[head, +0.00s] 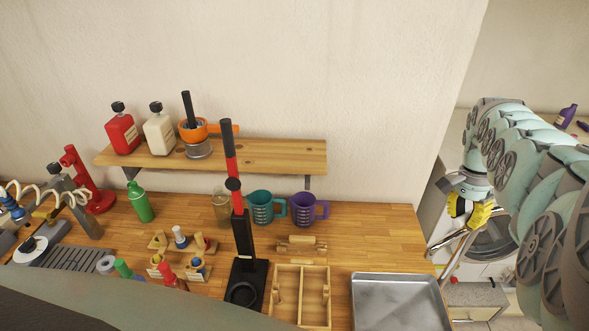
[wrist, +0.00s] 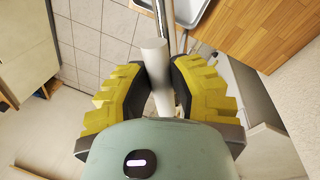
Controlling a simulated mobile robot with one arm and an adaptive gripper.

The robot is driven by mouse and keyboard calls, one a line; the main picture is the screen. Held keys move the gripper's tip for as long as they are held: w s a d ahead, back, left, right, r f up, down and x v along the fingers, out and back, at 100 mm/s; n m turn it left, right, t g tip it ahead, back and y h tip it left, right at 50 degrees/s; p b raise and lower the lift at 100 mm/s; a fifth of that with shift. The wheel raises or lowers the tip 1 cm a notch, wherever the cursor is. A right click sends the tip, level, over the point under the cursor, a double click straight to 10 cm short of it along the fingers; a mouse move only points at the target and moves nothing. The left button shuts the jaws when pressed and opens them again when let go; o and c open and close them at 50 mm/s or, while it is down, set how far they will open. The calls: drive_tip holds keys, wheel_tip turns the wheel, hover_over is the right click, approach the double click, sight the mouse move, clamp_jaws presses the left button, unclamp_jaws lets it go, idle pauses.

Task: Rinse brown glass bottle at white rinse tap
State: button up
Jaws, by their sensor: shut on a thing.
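My gripper (head: 468,212) is off the bench's right end in the head view. In the wrist view, its yellow-and-black fingers (wrist: 158,84) are shut on a pale grey cylindrical bar (wrist: 154,58); I cannot tell what it belongs to. A translucent brownish glass vessel (head: 221,208) stands on the bench, partly behind a black-and-red lever stand; it may be the brown glass bottle. I cannot surely pick out a white rinse tap. Pale coiled hoses (head: 42,190) and a grey slotted drain plate (head: 68,263) are at the far left.
A green bottle (head: 140,205), teal mug (head: 262,207) and purple mug (head: 306,209) stand on the wooden bench (head: 375,228). The lever stand (head: 243,245), wooden box (head: 301,290) and metal tray (head: 396,303) are in front. A wall shelf (head: 255,155) hangs above.

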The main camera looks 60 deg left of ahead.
clamp_jaws()
